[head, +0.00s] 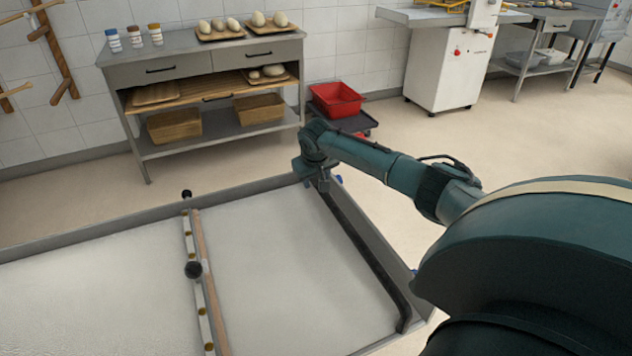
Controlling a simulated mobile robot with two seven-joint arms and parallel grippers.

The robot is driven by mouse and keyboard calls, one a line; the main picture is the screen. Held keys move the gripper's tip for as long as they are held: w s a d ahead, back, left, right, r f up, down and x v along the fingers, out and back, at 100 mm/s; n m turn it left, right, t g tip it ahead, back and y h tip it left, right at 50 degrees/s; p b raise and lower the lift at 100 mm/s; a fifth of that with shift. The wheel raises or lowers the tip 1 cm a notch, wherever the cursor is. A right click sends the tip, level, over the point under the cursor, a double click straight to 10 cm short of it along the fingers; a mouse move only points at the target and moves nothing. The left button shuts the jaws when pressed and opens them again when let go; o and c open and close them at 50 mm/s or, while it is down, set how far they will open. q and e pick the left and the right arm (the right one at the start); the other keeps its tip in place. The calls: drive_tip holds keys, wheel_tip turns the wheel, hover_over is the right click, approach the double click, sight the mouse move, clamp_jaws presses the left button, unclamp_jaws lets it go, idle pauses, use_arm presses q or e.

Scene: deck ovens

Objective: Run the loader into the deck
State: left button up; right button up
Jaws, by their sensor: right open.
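The loader (285,256) lies low in front of me, a wide pale belt bed with a grey raised rim. A wooden strip beside a metal rail with brass-coloured dots and black knobs crosses it. A dark bar (370,258) runs along its right side. My right gripper (319,183) points down at the far end of this bar, open. Whether its fingers are around the bar or only above it, I cannot tell. My left gripper is not in view. No oven deck shows in this view.
A grey bench (205,44) with dough boards, jars and wooden boxes stands behind the loader. A red crate (336,99) sits on a low dark cart beside it. A white machine (447,68) stands at the back right. The floor (520,140) on the right is clear.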

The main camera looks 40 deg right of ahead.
drive_tip(key=shift+w+d+f, duration=0.15)
drive_tip(key=shift+w+f, duration=0.05)
drive_tip(key=shift+f, duration=0.3)
drive_tip(key=shift+c, duration=0.5)
clamp_jaws()
